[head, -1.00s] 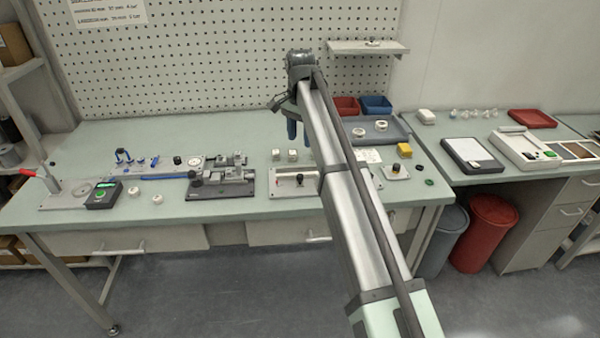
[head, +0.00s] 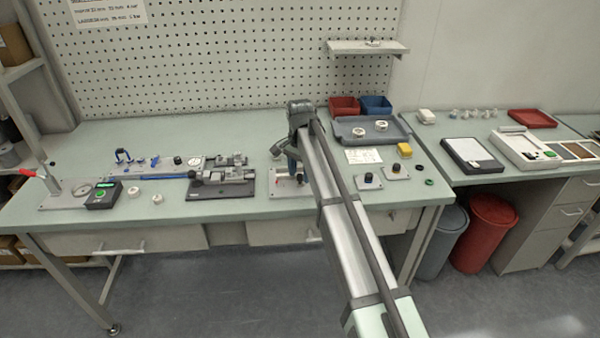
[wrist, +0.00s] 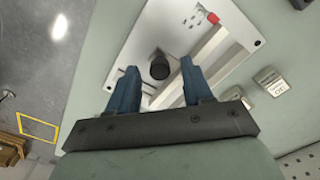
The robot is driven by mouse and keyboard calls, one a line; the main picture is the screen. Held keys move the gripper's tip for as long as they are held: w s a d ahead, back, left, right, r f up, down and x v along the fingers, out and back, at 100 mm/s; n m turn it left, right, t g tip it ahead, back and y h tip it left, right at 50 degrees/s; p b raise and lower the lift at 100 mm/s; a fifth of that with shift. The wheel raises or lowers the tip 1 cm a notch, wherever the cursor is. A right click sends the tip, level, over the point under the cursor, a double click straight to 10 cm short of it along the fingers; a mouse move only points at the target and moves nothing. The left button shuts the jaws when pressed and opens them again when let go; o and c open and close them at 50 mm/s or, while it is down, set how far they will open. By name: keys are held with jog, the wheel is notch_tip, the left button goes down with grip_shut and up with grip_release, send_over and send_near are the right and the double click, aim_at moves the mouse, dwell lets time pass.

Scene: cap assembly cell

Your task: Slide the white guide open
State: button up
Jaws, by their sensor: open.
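The white guide is a white plate (wrist: 198,30) with a pale rail, a black round knob (wrist: 159,68) and a small red piece at one end. In the head view the plate (head: 283,189) lies near the bench's front edge, partly hidden by my arm. My gripper (head: 292,170) is over it, pointing down. In the wrist view its two blue fingers are apart, one on either side of the knob in the picture, with nothing held. I cannot tell how far above the knob the fingertips are.
A dark fixture (head: 222,188) stands just left of the plate. To the right are small plates with black knobs (head: 368,181), a white paper (head: 363,156) and a grey tray (head: 347,139). Two small labelled blocks (wrist: 271,81) lie beside the plate in the wrist view.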

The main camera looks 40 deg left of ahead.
jog(key=shift+f, duration=0.25)
jog(key=shift+c, duration=0.2)
grip_shut()
dwell(0.4)
